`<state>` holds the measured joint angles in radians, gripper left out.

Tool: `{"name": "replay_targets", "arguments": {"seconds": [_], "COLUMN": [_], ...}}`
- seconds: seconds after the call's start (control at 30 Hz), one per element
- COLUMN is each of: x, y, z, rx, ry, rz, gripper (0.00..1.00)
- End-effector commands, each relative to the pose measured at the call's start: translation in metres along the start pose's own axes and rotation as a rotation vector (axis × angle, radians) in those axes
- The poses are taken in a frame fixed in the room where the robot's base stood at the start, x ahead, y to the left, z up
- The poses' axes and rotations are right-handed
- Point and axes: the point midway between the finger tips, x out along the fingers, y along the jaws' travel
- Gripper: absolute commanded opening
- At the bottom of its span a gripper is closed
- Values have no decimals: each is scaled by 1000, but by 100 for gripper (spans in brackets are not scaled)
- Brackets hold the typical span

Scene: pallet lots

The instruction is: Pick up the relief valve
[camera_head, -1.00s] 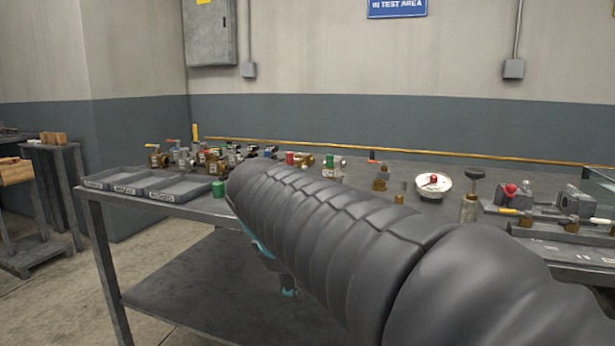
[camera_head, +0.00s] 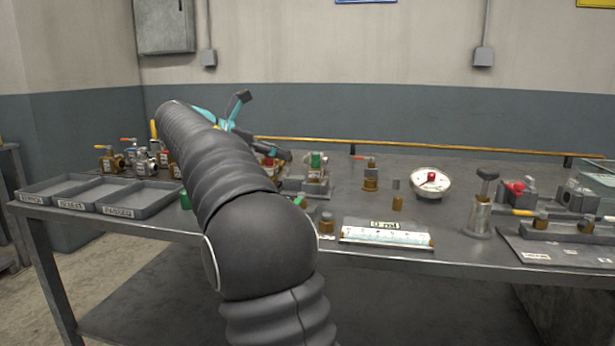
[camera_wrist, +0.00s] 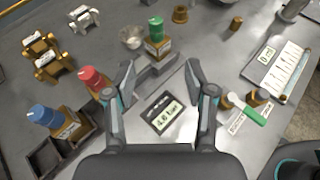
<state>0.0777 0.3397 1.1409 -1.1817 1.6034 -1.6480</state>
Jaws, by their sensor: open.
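In the wrist view, several brass valve bodies with coloured caps stand on the bench: a green-capped one (camera_wrist: 156,38), a red-capped one (camera_wrist: 92,80) and a blue-capped one (camera_wrist: 48,117). I cannot tell from the labels which is the relief valve. My gripper (camera_wrist: 160,68) is open and empty, above the bench. The green-capped valve is just beyond the fingertips, the red-capped one left of the left finger. In the head view, my arm hides part of the valve group; the green-capped valve (camera_head: 317,166) shows right of my gripper.
A digital display (camera_wrist: 163,112) lies between the fingers in the wrist view. A green-handled valve (camera_wrist: 245,108) is at right. In the head view, trays (camera_head: 140,200) are at left, and a gauge (camera_head: 431,183) and a gauge stand (camera_head: 480,208) at right.

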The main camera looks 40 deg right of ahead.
Motion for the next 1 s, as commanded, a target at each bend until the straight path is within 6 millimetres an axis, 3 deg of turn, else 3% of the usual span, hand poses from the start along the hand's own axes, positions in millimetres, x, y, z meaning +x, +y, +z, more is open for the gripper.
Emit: {"name": "replay_targets", "arguments": {"seconds": [0.3, 0.67, 1.0], "x": [60, 81, 123], "y": [-2, 1, 7], "z": [0, 0, 1], "rx": [3, 2, 3], "ry": [2, 2, 3], "rz": [-6, -1, -1], "gripper": [55, 55, 55]}}
